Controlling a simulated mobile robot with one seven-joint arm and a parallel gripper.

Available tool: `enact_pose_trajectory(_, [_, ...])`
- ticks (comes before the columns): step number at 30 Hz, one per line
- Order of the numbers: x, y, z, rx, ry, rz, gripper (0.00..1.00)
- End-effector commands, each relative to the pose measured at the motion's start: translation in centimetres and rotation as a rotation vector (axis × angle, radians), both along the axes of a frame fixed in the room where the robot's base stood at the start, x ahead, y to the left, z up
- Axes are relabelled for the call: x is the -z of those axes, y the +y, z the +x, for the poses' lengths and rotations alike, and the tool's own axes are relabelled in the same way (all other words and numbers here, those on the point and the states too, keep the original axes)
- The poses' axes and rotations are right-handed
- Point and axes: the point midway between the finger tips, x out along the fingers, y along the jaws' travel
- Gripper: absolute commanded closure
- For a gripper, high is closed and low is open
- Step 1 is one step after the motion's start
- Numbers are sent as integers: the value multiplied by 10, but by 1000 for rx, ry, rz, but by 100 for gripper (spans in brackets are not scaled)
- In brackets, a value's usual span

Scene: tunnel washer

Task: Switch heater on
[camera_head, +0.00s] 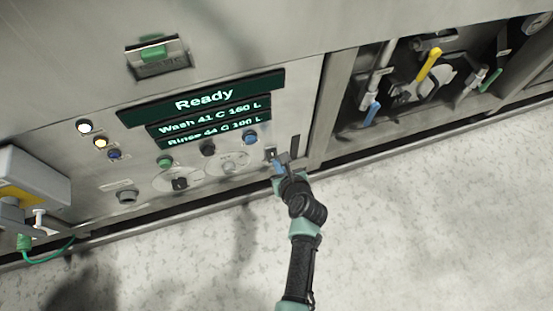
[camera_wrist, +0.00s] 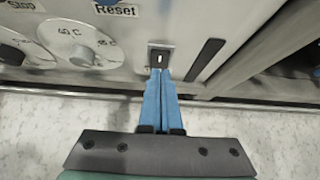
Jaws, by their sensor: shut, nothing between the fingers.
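A small dark rocker switch with a light mark (camera_wrist: 160,58) sits in a metal plate on the panel, straight ahead of my fingers in the wrist view. It shows small in the head view (camera_head: 270,154), just above and left of my gripper. No heater label is readable on it. My gripper (camera_wrist: 159,72) is shut and empty, its blue fingers together, with the tips at the lower edge of the switch plate. I cannot tell whether the tips touch it. In the head view my gripper (camera_head: 276,163) is at the panel's lower right.
A dial (camera_wrist: 78,42) and a Reset button (camera_wrist: 110,3) are left of the switch. A dark slot (camera_wrist: 205,60) is to its right. The display (camera_head: 203,101) reads Ready. An open bay with yellow and blue valve handles (camera_head: 428,66) lies right. The speckled floor is clear.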

Motion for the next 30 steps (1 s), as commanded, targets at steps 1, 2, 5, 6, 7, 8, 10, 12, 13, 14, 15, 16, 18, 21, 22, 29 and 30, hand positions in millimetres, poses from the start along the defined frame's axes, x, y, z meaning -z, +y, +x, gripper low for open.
enact_pose_trajectory(1, [-8, -4, -4, 3, 3, 2, 100])
enact_pose_trajectory(2, [-16, -5, -7, 3, 0, 0, 100])
enact_pose_trajectory(5, [-34, -8, -19, 3, 1, 0, 100])
enact_pose_trajectory(6, [-41, -10, -23, 3, 1, 0, 100])
enact_pose_trajectory(7, [-46, -11, -26, 2, 1, -1, 100])
enact_pose_trajectory(8, [-51, -12, -30, 2, 2, -1, 100])
enact_pose_trajectory(10, [-61, -14, -37, 1, 2, 0, 100])
enact_pose_trajectory(12, [-70, -16, -42, 1, 2, 0, 100])
enact_pose_trajectory(13, [-73, -16, -45, 1, 1, 0, 100])
enact_pose_trajectory(14, [-76, -17, -47, 2, 1, -1, 100])
enact_pose_trajectory(15, [-79, -18, -49, 2, 1, -1, 100])
enact_pose_trajectory(16, [-81, -19, -50, 1, 1, 0, 100])
enact_pose_trajectory(18, [-84, -19, -53, 1, 2, 0, 100])
enact_pose_trajectory(21, [-86, -20, -55, 1, 2, 0, 100])
enact_pose_trajectory(22, [-86, -20, -55, 0, 1, 0, 100])
enact_pose_trajectory(29, [-86, -20, -55, 0, 1, 0, 100])
enact_pose_trajectory(30, [-86, -20, -55, 1, 1, 0, 100])
